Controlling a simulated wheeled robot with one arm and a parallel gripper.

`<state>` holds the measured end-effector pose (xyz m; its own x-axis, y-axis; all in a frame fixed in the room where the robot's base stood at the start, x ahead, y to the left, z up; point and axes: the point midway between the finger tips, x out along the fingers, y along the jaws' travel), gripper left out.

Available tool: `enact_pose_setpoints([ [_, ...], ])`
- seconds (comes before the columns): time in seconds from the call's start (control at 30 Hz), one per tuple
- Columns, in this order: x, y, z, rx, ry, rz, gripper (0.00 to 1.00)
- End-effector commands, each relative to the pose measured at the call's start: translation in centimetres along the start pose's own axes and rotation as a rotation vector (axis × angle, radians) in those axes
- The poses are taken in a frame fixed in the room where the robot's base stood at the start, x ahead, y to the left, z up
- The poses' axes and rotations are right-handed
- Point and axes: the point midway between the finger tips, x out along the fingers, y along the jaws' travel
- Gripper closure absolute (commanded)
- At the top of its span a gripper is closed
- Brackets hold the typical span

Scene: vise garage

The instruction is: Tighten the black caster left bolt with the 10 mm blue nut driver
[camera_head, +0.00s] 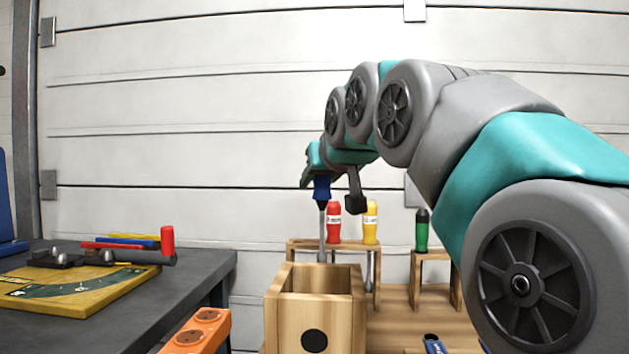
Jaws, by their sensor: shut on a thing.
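My gripper (318,174) is at the upper middle of the view and is shut on the blue nut driver (321,188). The driver hangs upright, blue handle up and metal shaft down. Its shaft ends near the far rim of an open wooden box (316,312); I cannot tell whether the tip is inside or behind the box. The size marking on the driver cannot be read. I cannot make out the black caster or its left bolt in this view.
Red (333,224) and yellow (370,224) drivers stand in a wooden rack, and a green driver (422,232) stands in another to the right. A dark table (170,307) at left holds a yellow board (75,290) and hammer (167,246). An orange socket strip (197,332) lies at bottom.

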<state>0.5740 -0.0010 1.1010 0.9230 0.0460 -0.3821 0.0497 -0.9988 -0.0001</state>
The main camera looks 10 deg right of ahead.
Motion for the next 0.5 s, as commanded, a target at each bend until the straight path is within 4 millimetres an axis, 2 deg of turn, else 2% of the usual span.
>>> enact_pose_setpoints([
  [0.03,-0.01,0.0,-0.02,0.0,0.0,0.0,0.71],
  [0.3,0.0,0.0,-0.01,0.0,0.0,0.0,1.0],
  [0.5,0.0,0.0,-0.01,0.0,0.0,0.0,1.0],
])
